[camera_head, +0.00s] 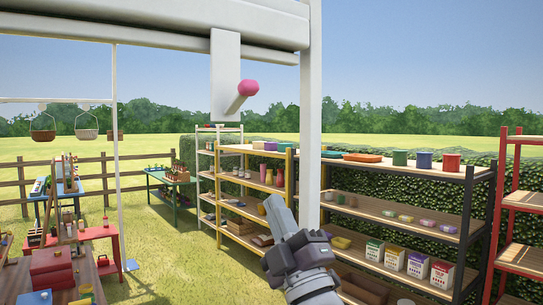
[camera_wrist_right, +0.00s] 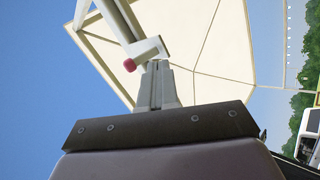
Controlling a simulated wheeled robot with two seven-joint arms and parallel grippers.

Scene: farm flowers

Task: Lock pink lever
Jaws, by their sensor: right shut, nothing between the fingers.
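The pink lever is a white stub with a round pink knob (camera_head: 248,88), on a white bracket (camera_head: 226,70) that hangs from an overhead white beam. In the right wrist view the pink knob (camera_wrist_right: 129,65) shows just past my fingertips, a little to the left. My right gripper (camera_head: 270,202) is shut and empty. It points up in the head view, below the lever and apart from it. It also shows in the right wrist view (camera_wrist_right: 158,70), fingers together. My left gripper is not in view.
A white upright post (camera_head: 311,120) stands right beside the lever. Wooden shelves (camera_head: 400,205) with cups, packets and boxes stand behind my right gripper. A red table (camera_head: 100,231) and hanging baskets (camera_head: 87,127) are at the left. The air between gripper and lever looks clear.

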